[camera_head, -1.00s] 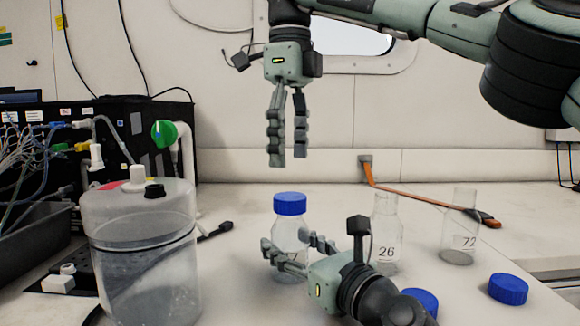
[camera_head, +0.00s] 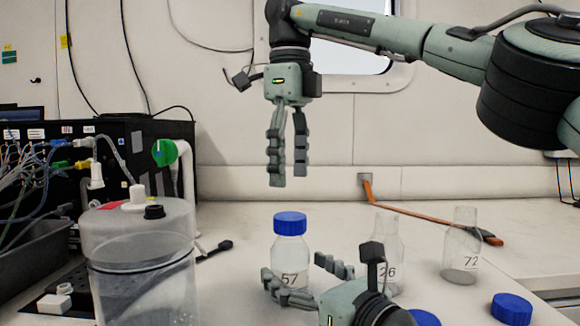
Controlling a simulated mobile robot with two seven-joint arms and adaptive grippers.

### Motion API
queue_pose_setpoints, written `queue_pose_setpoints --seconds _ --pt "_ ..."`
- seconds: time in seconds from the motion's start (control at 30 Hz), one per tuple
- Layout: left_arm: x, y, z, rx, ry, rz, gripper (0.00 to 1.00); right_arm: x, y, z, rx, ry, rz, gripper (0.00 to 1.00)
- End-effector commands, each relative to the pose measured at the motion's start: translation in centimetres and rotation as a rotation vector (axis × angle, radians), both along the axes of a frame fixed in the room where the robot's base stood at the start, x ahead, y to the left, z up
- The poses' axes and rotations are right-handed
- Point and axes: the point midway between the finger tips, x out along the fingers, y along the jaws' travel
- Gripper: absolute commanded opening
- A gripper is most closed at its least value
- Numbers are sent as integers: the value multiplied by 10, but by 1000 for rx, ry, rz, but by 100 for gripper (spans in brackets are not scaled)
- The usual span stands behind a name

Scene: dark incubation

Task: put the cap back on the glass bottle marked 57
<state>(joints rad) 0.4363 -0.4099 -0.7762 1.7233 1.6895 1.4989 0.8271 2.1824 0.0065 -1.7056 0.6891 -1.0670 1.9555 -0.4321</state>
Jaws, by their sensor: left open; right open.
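The glass bottle marked 57 (camera_head: 291,254) stands upright on the bench, its label facing me. A blue cap (camera_head: 290,223) sits level on its neck; I cannot tell how tightly. My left gripper (camera_head: 293,267) is open low at the bottle's near side. One finger overlaps the bottle's lower left in the picture, and the other is to its right. I cannot tell whether either touches it. My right gripper (camera_head: 289,178) is open and empty, pointing down above the cap with a clear gap.
Uncapped bottles marked 26 (camera_head: 386,235) and 72 (camera_head: 461,252) stand to the right. Two loose blue caps, one cut by the frame (camera_head: 425,318) and one farther right (camera_head: 511,309), lie in front. A large clear vessel (camera_head: 143,262) stands left. An orange-handled tool (camera_head: 420,216) lies behind.

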Motion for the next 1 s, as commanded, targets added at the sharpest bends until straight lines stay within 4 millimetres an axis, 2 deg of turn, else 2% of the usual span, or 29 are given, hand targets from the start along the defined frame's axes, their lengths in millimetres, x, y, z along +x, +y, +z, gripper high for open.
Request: queue_pose_setpoints --seconds 0.3,0.5,0.7,1.0 --pt "-57 -38 1 2 -3 -2 80 0 0 0 0 0 0 69" --pt "-77 -51 0 1 -2 -1 80 0 0 0 0 0 0 69" --pt "-82 -54 0 1 -1 0 80 0 0 0 0 0 0 69" --pt "-78 -49 3 20 -22 6 80 1 5 -4 38 11 -5 69"
